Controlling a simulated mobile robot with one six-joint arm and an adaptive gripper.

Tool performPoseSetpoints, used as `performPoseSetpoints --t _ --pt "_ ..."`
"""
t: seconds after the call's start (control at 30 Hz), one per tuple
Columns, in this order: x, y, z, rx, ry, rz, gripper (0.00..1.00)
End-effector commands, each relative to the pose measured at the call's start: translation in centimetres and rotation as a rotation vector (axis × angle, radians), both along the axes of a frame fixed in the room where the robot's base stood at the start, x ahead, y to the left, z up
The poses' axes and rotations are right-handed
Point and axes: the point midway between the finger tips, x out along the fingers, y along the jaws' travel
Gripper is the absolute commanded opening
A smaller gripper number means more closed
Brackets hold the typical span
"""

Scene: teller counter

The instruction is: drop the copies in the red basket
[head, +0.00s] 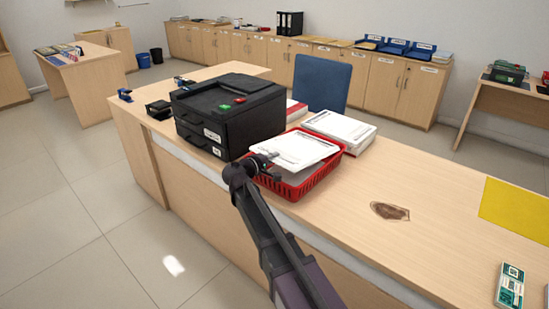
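The red basket (318,178) stands on the wooden counter, right of the black printer. White printed copies (302,149) are over the basket, as a flat sheet or thin stack. My gripper (271,157) is at their near left edge and appears shut on them; the fingers are small and partly hidden. A pale surface shows inside the basket under the copies; I cannot tell whether it is paper or the basket's floor.
The black printer (228,112) stands close left of the basket. A thick paper stack (340,130) lies right behind it. A blue chair (322,82) is behind the counter. A brown stain-like patch (390,211) and a yellow sheet (515,208) lie to the right, with bare counter between.

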Motion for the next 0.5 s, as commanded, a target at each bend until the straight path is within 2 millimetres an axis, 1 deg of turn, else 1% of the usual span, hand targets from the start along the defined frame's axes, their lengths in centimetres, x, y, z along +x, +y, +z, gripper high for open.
performPoseSetpoints --t 0.47,0.5 --pt "0.0 0.03 0.0 0.0 0.0 0.0 0.0" --pt "0.0 0.03 0.0 0.0 0.0 0.0 0.12"
